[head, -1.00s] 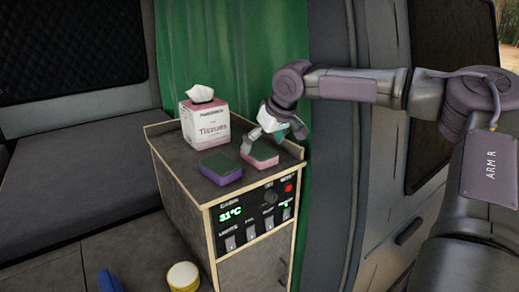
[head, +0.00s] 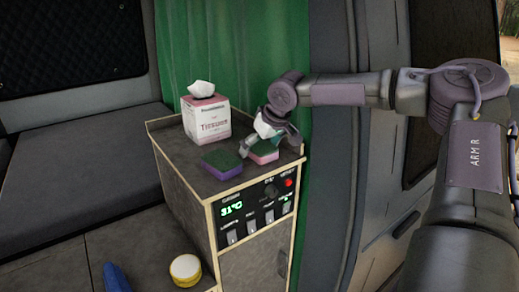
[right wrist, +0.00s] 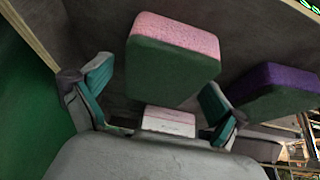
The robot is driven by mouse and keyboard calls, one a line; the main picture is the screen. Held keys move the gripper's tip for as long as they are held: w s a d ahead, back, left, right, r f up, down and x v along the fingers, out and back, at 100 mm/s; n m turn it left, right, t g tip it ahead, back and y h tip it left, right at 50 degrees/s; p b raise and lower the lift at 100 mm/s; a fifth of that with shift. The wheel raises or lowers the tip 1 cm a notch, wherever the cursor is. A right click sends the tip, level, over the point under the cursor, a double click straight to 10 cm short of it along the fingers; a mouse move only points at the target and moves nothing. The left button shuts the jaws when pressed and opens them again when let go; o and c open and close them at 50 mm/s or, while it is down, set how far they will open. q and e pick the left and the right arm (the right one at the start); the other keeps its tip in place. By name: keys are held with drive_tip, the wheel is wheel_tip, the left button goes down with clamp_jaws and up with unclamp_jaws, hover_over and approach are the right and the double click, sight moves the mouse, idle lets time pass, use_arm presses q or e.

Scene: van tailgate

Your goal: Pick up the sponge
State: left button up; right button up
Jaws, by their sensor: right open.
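A pink sponge with a dark green face (head: 264,156) lies on the cabinet top, near its right front edge. My right gripper (head: 266,146) is open and low over this sponge, partly hiding it. In the right wrist view the pink sponge (right wrist: 175,55) shows large between and beyond the two open fingers (right wrist: 155,88), with no grip on it. A second sponge, purple with a green face (head: 222,164), lies just to the left; it also shows at the right of the right wrist view (right wrist: 275,95). My left gripper is not in view.
A tissue box (head: 206,117) stands behind the sponges on the cabinet top (head: 178,160), which has a raised rim at the back. The front panel (head: 255,205) has switches and a display. A round yellow-sided tub (head: 185,269) and a blue object (head: 115,278) are lower left.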

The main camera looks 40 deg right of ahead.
sight(260, 145)
drive_tip(key=c, duration=0.9)
drive_tip(key=shift+o, duration=0.2)
wheel_tip(260, 145, up, 10)
drive_tip(key=b, duration=0.3)
drive_tip(key=shift+r, duration=0.25)
drive_tip(key=shift+c, duration=1.4)
drive_tip(key=shift+f, duration=0.15)
